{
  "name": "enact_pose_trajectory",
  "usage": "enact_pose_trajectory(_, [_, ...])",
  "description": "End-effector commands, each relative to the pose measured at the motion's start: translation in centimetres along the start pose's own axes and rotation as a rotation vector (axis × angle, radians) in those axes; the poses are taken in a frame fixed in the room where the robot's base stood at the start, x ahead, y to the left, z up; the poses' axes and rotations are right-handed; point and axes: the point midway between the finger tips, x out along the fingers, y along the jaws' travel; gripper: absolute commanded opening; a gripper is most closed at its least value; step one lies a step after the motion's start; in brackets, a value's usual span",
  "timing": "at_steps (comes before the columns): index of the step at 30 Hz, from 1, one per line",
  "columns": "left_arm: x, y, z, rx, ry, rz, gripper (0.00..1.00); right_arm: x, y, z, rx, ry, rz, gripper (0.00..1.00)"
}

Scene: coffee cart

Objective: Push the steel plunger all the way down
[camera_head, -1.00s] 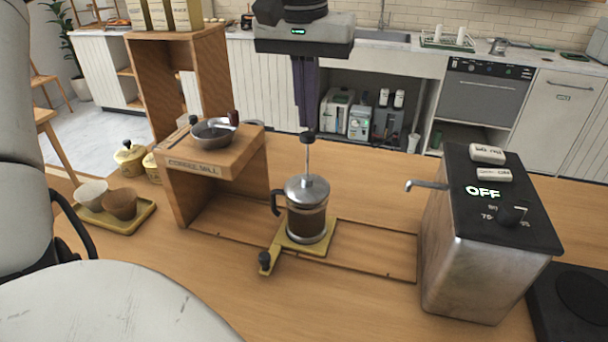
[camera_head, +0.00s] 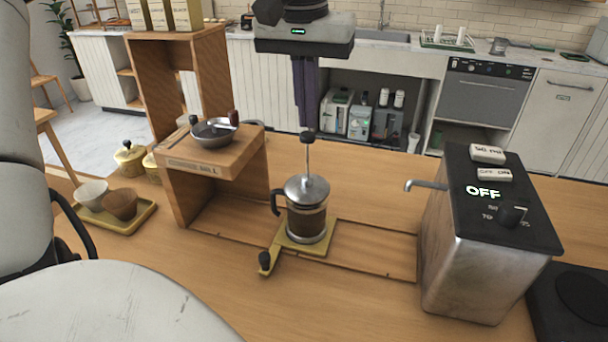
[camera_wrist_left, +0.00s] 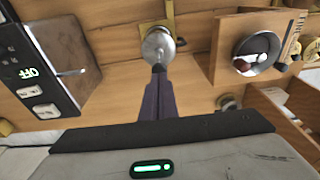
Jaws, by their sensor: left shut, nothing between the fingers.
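The French press (camera_head: 306,222) stands upright on a yellow tray (camera_head: 318,250), with dark coffee in its glass and a steel lid on top. Its steel plunger rod (camera_head: 308,158) stands tall above the lid, with a black knob (camera_head: 307,136) at the top. My left gripper (camera_head: 305,124) points straight down over the knob, fingers shut and empty. The fingertips look at or just above the knob; I cannot tell whether they touch. In the left wrist view the shut fingers (camera_wrist_left: 159,72) cover the knob, with the steel lid (camera_wrist_left: 158,46) beyond. My right gripper is not in view.
A steel water heater (camera_head: 480,260) reading OFF, with a spout, stands at right. Cups on a tray (camera_head: 140,222) are at far left. The counter in front is clear.

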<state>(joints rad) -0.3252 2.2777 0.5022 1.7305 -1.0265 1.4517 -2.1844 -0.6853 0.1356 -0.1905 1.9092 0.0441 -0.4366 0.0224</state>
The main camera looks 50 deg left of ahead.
Motion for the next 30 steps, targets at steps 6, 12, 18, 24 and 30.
enact_pose_trajectory(6, [0.0,0.0,0.0,0.0,0.0,0.0,0.0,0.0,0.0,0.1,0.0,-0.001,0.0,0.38])
enact_pose_trajectory(12, [0.0,0.0,0.0,0.0,0.0,0.0,0.0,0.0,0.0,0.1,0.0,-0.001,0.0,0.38])
enact_pose_trajectory(18, [0.2,0.0,0.0,0.0,0.0,0.0,0.0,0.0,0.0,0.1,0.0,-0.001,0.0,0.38])
enact_pose_trajectory(24, [0.6,0.0,0.1,0.0,0.0,0.0,0.0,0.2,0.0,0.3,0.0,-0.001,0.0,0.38])
enact_pose_trajectory(30, [1.1,0.0,0.1,0.0,0.0,0.0,0.0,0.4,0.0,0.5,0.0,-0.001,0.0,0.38])
